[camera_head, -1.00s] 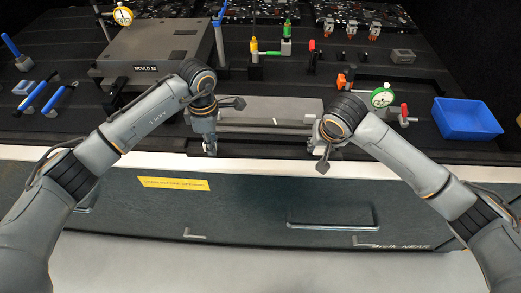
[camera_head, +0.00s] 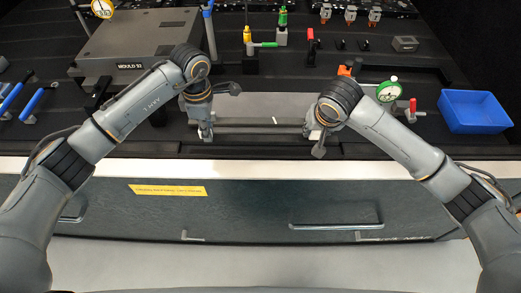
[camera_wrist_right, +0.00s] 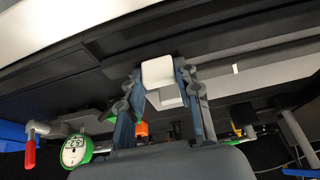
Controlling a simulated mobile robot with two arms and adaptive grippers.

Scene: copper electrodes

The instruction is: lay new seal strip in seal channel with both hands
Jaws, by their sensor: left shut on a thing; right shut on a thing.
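A long grey block (camera_head: 262,104) lies near the front edge of the bench in the head view. A thin dark strip (camera_head: 260,130) runs along its front side between my two grippers. I cannot tell whether it is the seal strip or the channel. My left gripper (camera_head: 206,134) is shut at the left end of this strip; what it holds is too small to make out. My right gripper (camera_head: 312,131) is shut at the right end. In the right wrist view, the right gripper's fingers (camera_wrist_right: 158,80) close around a pale block-like piece (camera_wrist_right: 157,71); its far side is hidden.
The grey mould (camera_head: 140,45) stands behind my left arm. A green dial gauge (camera_head: 388,91) and red-handled clamp (camera_head: 412,108) stand right of my right gripper, beside a blue bin (camera_head: 474,111). Blue-handled tools (camera_head: 34,103) lie far left. A drawer front (camera_head: 330,210) is below the bench edge.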

